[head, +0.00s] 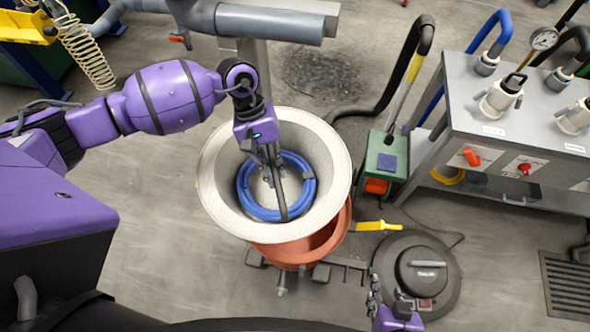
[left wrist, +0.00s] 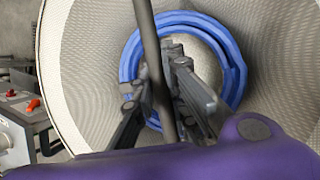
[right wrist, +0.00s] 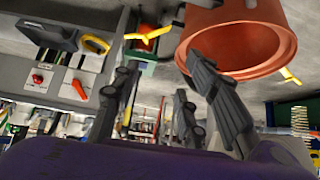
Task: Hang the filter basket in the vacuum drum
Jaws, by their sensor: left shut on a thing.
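The filter basket (head: 217,165) is a pale perforated cone with a dark bar handle (head: 281,197) across it; a blue ring (head: 247,205) shows deep inside. My left gripper (head: 271,160) is shut on the bar; in the left wrist view the bar (left wrist: 152,50) passes between the fingers. The basket hangs over the orange vacuum drum (head: 292,254) and hides most of its mouth; part of the opening shows at lower right. The drum also shows in the right wrist view (right wrist: 248,42). My right gripper (head: 388,308) is open and empty, low beside the black vacuum lid (head: 440,292).
A green box (head: 385,160) stands behind, by a metal bench (head: 465,110) with fittings. A grey pipe (head: 265,22) crosses at the top. Floor left of the drum is clear.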

